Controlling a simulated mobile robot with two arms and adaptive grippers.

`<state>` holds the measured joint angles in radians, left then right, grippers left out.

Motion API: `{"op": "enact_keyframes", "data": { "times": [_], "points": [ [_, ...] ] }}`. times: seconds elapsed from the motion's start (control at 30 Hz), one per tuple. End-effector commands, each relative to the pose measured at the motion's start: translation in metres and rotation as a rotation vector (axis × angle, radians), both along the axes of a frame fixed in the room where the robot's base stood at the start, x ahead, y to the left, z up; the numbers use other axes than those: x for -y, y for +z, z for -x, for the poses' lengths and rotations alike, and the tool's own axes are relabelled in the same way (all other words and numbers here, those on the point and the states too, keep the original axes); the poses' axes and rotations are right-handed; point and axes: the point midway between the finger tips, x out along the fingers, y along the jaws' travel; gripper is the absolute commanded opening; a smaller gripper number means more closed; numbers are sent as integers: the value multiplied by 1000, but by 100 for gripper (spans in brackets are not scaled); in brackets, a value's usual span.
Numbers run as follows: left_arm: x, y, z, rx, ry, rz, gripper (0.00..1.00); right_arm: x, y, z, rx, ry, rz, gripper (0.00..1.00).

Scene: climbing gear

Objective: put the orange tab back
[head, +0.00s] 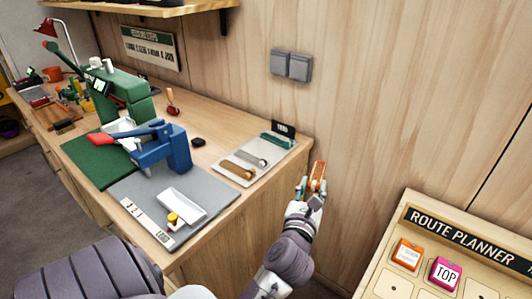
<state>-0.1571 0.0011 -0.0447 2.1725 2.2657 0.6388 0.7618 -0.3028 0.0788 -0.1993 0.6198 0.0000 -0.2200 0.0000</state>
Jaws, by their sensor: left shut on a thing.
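My left gripper (311,190) is raised beyond the right end of the workbench, in front of the wood wall. It is shut on a narrow orange piece (319,172). The fingers partly cover it, and I cannot tell whether it is a tab. An orange tab (407,255) with a pale label sits on the route planner board (470,243) at the lower right. My right gripper is not in view.
The workbench (215,152) holds a blue press (160,150), a green machine (120,100), a white tray (181,207) and a pale board (255,160) with several straps. Bare wall and floor separate the bench from the planner. A shelf (150,6) hangs above.

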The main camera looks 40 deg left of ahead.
Motion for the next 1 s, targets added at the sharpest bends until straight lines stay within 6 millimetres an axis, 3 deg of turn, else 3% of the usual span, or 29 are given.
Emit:
{"op": "enact_keyframes", "data": {
  "times": [0.03, 0.2, 0.5, 0.7, 1.0],
  "points": [
    [-14, 8, -18, 11, 59, 7, 15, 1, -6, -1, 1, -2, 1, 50],
    [-58, 38, -63, 6, 241, 6, 15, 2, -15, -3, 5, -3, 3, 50],
    [-102, 87, -106, 2, 436, 1, 15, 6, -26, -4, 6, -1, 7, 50],
    [-117, 92, -108, -4, 470, -5, 15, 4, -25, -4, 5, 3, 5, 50],
    [-174, 55, -76, -5, 469, -9, 15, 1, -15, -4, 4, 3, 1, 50]
  ]
}}
